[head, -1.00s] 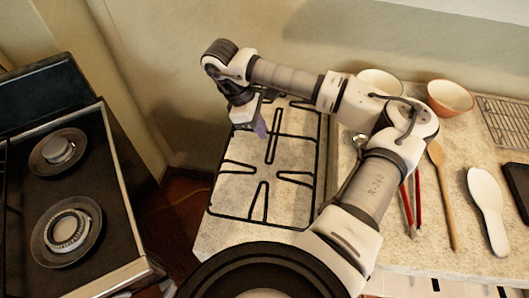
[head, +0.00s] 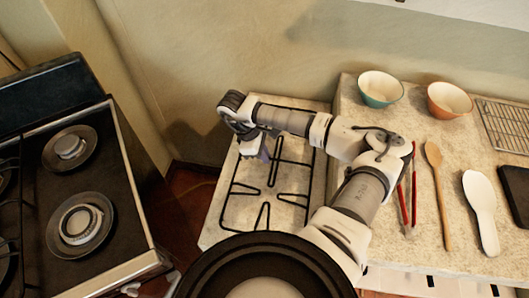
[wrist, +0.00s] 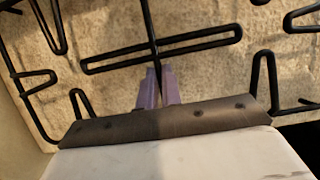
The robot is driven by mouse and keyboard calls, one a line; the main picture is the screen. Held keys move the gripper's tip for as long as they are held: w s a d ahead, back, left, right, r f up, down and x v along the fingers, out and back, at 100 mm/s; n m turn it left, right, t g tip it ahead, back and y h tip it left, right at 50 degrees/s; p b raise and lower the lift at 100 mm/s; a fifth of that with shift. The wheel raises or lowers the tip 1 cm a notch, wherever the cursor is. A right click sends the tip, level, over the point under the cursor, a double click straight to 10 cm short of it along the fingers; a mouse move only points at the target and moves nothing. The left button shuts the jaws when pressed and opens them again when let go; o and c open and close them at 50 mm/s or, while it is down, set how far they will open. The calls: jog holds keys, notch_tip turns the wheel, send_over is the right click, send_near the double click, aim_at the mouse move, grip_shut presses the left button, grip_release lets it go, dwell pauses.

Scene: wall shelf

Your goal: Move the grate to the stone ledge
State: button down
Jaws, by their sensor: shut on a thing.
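The grate (head: 234,188) is a black wire frame with inward prongs. It is over the pale, speckled stone ledge (head: 213,222), roughly level and inside the ledge's edges. I cannot tell whether it touches the stone or hangs just above it. My gripper (head: 266,154) is at the grate's far part, pointing down. In the wrist view, the purple fingers of my gripper (wrist: 158,76) are shut on a middle bar of the grate (wrist: 205,41), with stone behind it. My arm hides part of the grate's right and near sides.
A stove with round burners (head: 75,222) stands left, across a gap. A raised counter right holds a teal bowl (head: 380,90), an orange bowl (head: 449,100), red-handled tongs (head: 403,205), a wooden spoon (head: 441,195), a white spoon rest (head: 480,205) and a wire rack (head: 505,125). The wall is behind.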

jog(key=c, duration=1.6)
grip_release()
jog(key=shift+b+v, duration=2)
jog(key=shift+v, duration=4.1)
jog(key=shift+s, duration=0.1)
